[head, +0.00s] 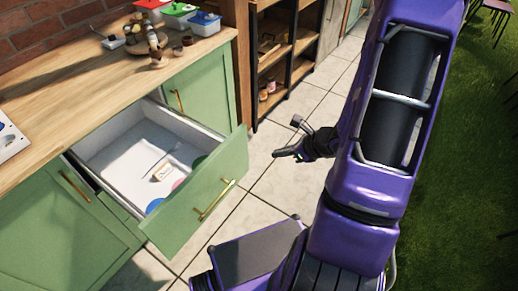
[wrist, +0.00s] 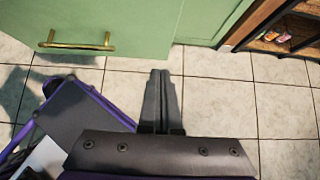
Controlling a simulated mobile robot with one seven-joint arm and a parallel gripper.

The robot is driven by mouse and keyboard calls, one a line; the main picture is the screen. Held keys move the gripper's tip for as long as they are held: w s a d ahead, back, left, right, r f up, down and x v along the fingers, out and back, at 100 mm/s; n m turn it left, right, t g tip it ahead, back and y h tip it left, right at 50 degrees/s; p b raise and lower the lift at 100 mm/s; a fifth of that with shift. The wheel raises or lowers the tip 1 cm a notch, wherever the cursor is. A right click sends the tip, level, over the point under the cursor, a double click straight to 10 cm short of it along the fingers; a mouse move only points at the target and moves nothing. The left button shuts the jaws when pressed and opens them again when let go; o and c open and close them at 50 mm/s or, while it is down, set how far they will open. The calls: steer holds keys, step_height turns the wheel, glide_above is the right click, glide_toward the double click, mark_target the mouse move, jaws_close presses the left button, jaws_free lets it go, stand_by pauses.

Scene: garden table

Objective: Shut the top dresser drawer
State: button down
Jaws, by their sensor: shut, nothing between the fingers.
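The top drawer (head: 200,193) of the green dresser is pulled well out in the head view. Its front has a brass handle (head: 215,200), which also shows at the upper left of the wrist view (wrist: 76,46). Inside the white drawer lie a small pale item with a label and some coloured round items. My gripper (head: 275,154) is to the right of the drawer front, apart from it, above the tiled floor. In the wrist view its two fingers (wrist: 160,75) are together with nothing between them.
A wooden worktop (head: 75,90) over the dresser carries bottles and lidded boxes. A green cupboard door (head: 190,90) is beside the drawer. An open shelf unit (head: 275,60) stands further back. Tiled floor (head: 265,195) is clear in front; grass lies to the right.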

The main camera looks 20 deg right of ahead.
mark_target(243, 153)
steer(key=x, duration=0.4)
steer(key=w+r+b+x, duration=0.1)
steer(key=x, duration=0.3)
steer(key=a+b+x, duration=0.1)
steer(key=x, duration=0.3)
steer(key=shift+w+r, duration=0.25)
steer(key=shift+r, duration=0.1)
steer(key=shift+w+a, duration=0.15)
steer(key=shift+w, duration=0.1)
